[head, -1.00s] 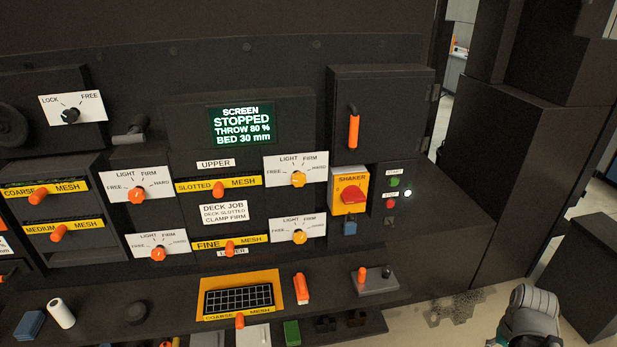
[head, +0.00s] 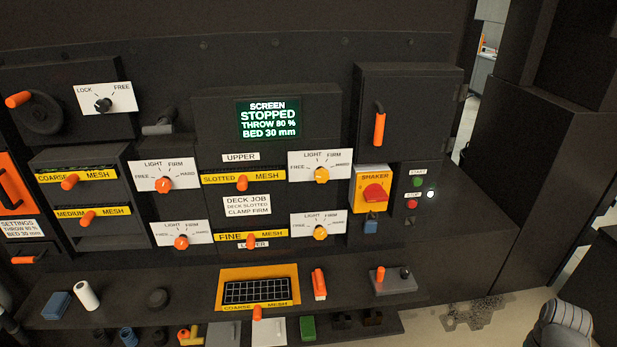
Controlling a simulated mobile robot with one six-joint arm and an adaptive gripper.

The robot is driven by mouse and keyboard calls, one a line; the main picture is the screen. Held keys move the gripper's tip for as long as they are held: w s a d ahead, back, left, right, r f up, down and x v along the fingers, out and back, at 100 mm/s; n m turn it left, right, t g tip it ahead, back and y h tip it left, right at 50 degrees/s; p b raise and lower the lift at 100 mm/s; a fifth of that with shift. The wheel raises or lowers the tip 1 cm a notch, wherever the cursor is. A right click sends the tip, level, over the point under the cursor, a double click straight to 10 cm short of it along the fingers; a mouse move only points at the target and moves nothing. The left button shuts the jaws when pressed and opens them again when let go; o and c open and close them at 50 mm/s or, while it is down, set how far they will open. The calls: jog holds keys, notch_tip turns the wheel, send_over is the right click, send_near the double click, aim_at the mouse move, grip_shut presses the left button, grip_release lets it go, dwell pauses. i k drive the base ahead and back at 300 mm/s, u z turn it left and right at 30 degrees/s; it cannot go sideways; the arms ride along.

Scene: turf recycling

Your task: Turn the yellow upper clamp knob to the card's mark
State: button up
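The yellow upper clamp knob (head: 321,175) sits at the bottom of a white dial plate (head: 337,160) marked FREE, LIGHT, FIRM and HARD, right of the slotted mesh deck. Its pointer is too small to read surely. The white card (head: 247,205) reads DECK JOB, DECK SLOTTED, CLAMP FIRM. A second yellow knob (head: 320,233) sits below on a similar plate. A grey rounded part of my arm shows at the bottom right corner, well away from the knobs. My gripper's fingers are not in view.
Orange knobs (head: 163,184) sit on similar plates to the left. The display (head: 268,118) reads SCREEN STOPPED, THROW 80 %, BED 30 mm. The shaker switch (head: 374,193) is right of the yellow knobs. A ledge below holds a coarse mesh tray (head: 287,270) and a grey control box (head: 395,281).

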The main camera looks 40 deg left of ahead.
aim_at(321, 175)
jog(key=u, duration=0.05)
jog(key=k, duration=1.25)
jog(key=u, duration=1.85)
jog(key=i, duration=1)
